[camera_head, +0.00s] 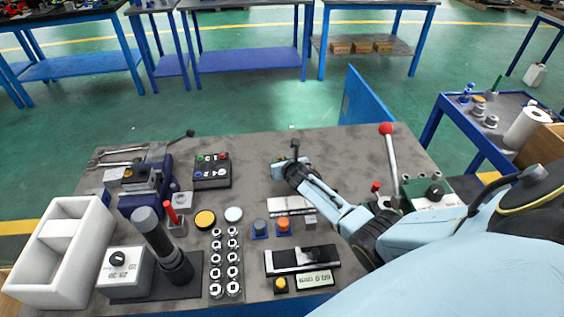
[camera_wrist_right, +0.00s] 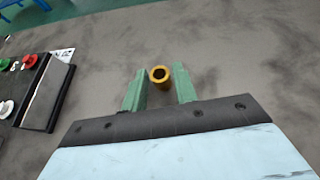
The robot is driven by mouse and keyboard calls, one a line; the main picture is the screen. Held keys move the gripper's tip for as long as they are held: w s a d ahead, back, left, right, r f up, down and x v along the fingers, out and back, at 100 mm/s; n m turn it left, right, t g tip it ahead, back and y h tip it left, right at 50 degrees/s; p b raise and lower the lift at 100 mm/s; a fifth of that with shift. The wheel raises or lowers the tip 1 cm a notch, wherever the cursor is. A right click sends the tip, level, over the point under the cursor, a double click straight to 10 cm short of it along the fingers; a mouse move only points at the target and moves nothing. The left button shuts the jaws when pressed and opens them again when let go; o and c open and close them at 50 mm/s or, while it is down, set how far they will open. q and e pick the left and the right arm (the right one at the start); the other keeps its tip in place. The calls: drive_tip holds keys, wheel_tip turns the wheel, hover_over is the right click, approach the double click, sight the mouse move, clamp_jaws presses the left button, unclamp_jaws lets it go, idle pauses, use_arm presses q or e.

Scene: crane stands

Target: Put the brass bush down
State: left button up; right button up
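The brass bush (camera_wrist_right: 160,76) is a short yellow ring with a dark hole. In the right wrist view it sits between the two green fingertips of my right gripper (camera_wrist_right: 160,86), its open end showing. In the head view my right gripper (camera_head: 284,171) is over the back middle of the table, and I cannot make out the bush there. My left gripper is not in view.
A grey worktable (camera_head: 270,150) carries a button box (camera_head: 212,171), a white tray (camera_head: 55,255), a vise (camera_head: 145,190), two rows of metal sockets (camera_head: 226,262) and a red-knobbed lever (camera_head: 387,130). Bare surface lies around my right gripper, mostly behind it.

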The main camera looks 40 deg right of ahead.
drive_tip(key=shift+o, duration=1.2)
drive_tip(key=shift+r, duration=0.1)
drive_tip(key=shift+s+r+p, duration=0.1)
drive_tip(key=shift+r+p, duration=0.1)
drive_tip(key=shift+p, duration=0.1)
drive_tip(key=p+v, duration=0.5)
drive_tip(key=v, duration=0.6)
drive_tip(key=shift+s+a+r, duration=0.1)
drive_tip(key=shift+s+r, duration=0.05)
drive_tip(key=shift+s, duration=0.25)
